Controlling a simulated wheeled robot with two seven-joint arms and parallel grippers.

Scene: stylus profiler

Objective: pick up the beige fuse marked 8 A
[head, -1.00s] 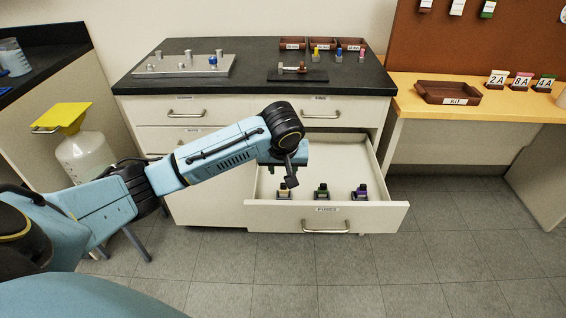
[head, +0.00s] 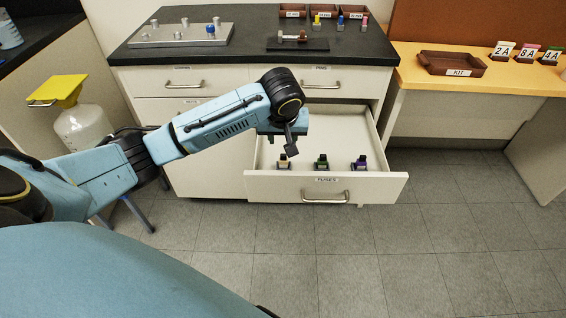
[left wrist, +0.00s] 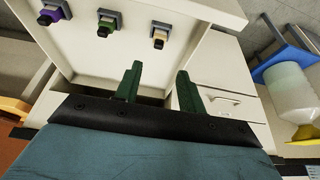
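The beige fuse (head: 284,161) stands in the open drawer (head: 345,184), leftmost of three fuses. In the left wrist view the beige fuse (left wrist: 158,38) is on the right of the row. No 8 A marking can be read on it. My left gripper (head: 290,143) hangs above the drawer near the beige fuse, with its fingertips hard to see in the head view. In the left wrist view my left gripper (left wrist: 160,70) has its two green fingers apart with nothing between them. My right gripper is not in view.
A green fuse (head: 321,162) and a purple fuse (head: 359,163) stand to the right in the same drawer. The drawer's front wall carries a handle (head: 325,197). The dark worktop (head: 255,48) is behind. A brown kit tray (head: 452,64) is on the side table.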

